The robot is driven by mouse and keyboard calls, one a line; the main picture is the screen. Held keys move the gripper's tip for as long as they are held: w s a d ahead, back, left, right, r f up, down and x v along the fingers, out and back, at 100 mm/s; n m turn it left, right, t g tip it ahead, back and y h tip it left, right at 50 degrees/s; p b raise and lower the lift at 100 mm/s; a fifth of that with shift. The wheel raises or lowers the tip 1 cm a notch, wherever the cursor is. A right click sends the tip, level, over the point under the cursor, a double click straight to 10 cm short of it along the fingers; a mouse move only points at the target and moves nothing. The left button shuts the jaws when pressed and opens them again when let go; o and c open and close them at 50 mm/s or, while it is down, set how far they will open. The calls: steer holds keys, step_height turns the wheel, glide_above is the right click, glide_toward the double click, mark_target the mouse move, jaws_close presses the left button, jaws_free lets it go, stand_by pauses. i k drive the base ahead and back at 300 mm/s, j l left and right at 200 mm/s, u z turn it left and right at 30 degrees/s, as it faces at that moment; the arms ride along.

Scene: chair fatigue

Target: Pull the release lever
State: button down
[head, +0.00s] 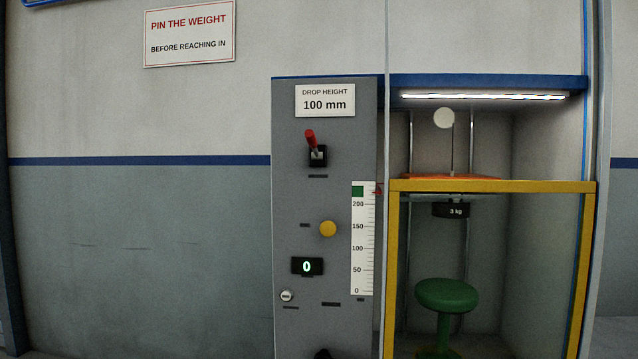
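The release lever (311,138) has a red handle and stands up from a black mount (318,156) on the grey control panel (290,215), tilted a little to the left. The panel is left of the test bay. In the bay, a dark weight marked 3 kg (451,210) hangs above a green stool (446,296) and is apart from it.
A yellow frame (490,186) borders the bay opening. The panel also carries a yellow knob (328,228), a display reading 0 (307,266), a white button (286,296) and a height scale (361,240). The space before the left wall looks clear.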

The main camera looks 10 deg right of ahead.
mark_target(310, 136)
steer(key=i+j+z, duration=0.25)
steer(key=j, duration=0.9)
steer(key=i+j+z, duration=0.2)
steer(key=j, duration=0.9)
steer(key=j+z, duration=0.25)
steer(key=j, duration=0.9)
steer(key=k, duration=0.05)
